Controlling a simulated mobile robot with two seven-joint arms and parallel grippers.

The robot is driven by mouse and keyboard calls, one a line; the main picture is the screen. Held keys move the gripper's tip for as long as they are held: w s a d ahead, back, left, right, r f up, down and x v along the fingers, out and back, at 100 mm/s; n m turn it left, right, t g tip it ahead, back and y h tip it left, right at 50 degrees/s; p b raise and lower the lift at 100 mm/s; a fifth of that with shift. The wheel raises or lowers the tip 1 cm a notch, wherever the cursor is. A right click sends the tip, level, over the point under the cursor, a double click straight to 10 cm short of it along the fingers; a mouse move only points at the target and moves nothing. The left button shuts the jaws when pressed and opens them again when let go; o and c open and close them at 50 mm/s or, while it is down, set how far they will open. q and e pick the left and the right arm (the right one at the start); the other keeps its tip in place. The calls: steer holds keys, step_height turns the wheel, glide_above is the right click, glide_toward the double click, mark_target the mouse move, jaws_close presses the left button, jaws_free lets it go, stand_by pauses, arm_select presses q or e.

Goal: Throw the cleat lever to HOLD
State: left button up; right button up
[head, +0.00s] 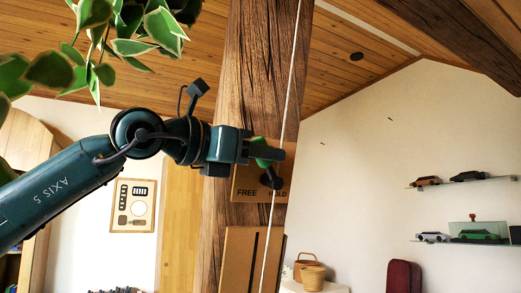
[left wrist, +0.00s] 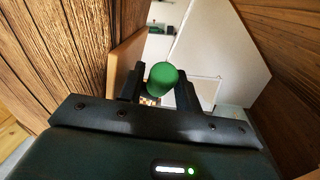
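The cleat lever has a green handle (head: 262,146) and a dark pivot (head: 272,181) on a brown plate (head: 246,186) marked FREE at left and HOLD at right. The plate is on a timber post. The handle rises from the pivot and leans a little left, toward the FREE side. My left gripper (head: 264,152) is at the handle, its fingers across it. In the left wrist view, the green handle end (left wrist: 163,77) lies between the two dark fingers (left wrist: 160,92); whether both press on it is unclear. My right gripper is not in view.
A pale rope (head: 281,140) runs down close in front of the plate and gripper. The timber post (head: 240,60) stands behind. Leaves (head: 130,30) hang at upper left. A slotted brown panel (head: 240,255) is below the plate. Shelves with model cars (head: 465,178) are far right.

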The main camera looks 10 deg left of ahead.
arm_select(q)
jaws_close()
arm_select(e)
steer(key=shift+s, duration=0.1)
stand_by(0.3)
